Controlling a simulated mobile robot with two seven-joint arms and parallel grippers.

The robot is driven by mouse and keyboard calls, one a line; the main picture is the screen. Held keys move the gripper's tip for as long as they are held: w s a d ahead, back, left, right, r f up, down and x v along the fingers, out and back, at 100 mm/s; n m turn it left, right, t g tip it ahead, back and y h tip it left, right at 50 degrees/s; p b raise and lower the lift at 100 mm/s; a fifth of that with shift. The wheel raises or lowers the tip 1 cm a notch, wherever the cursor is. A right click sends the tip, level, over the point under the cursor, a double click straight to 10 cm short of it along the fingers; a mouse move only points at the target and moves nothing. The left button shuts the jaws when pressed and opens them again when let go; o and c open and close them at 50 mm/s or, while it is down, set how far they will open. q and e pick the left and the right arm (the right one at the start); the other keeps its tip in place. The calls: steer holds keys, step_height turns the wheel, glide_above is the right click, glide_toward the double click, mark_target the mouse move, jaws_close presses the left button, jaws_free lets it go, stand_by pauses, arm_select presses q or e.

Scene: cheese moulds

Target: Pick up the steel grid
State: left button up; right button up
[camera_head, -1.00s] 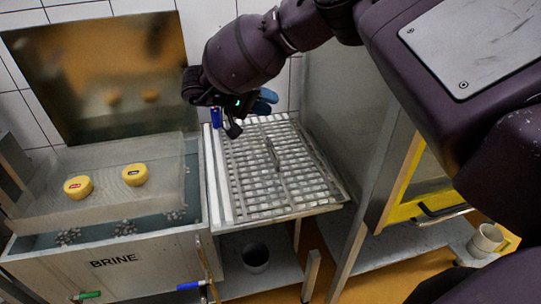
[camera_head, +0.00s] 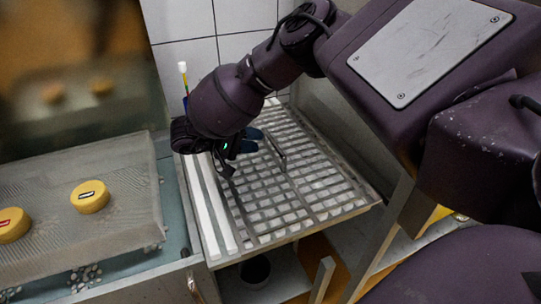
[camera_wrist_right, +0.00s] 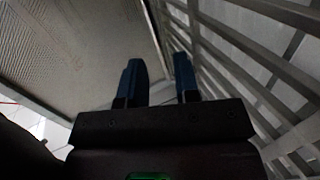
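The steel grid (camera_head: 318,187), a slatted panel of crossing bars with a small raised handle (camera_head: 276,147), lies over a draining table right of the brine tank. My right gripper (camera_head: 243,146) is over the grid's back left part, left of the handle. In the right wrist view its two blue fingers (camera_wrist_right: 160,75) stand apart with nothing visible held between them. Bars of the grid (camera_wrist_right: 235,45) fill the right of that view. I cannot tell whether the fingers touch the grid. My left gripper is not in view.
Two yellow cheeses (camera_head: 90,196) lie on a mesh sheet (camera_head: 130,225) over the tank at left. White strips (camera_head: 211,205) run along the grid's left side. A brush (camera_head: 183,70) stands behind, near my right wrist. A dark bucket (camera_head: 256,271) sits below the table.

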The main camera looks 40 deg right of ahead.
mark_target(271, 142)
steer(key=shift+x, duration=3.95)
steer(key=shift+s, duration=0.15)
jaws_close()
steer(key=shift+r, duration=0.1)
